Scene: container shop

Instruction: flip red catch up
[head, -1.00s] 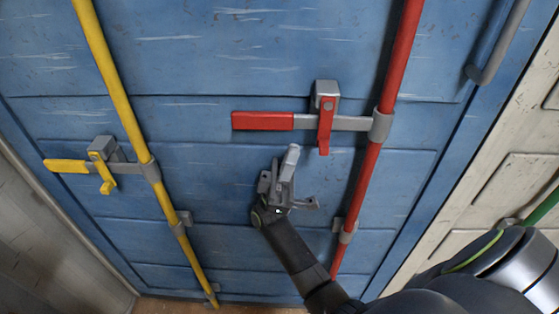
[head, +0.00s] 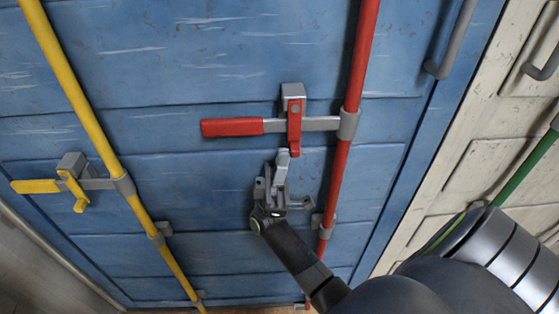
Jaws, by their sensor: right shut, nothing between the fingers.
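The red catch (head: 294,125) hangs down from a grey block (head: 293,91) on the blue door, across the front of a grey bar with a red handle (head: 232,128). The bar runs right to a grey collar on the red rod (head: 357,85). My right gripper (head: 282,156) is shut and empty, pointing up just below the catch's lower end, slightly to its left. I cannot tell whether its tip touches the catch. My left gripper is not in view.
A yellow rod (head: 92,128) with a yellow handle (head: 36,186) and yellow catch (head: 74,192) stands to the left. A grey door handle (head: 452,40) is at upper right. A cream door (head: 495,145) with a green rod (head: 528,165) lies beyond. Blue door between the rods is otherwise clear.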

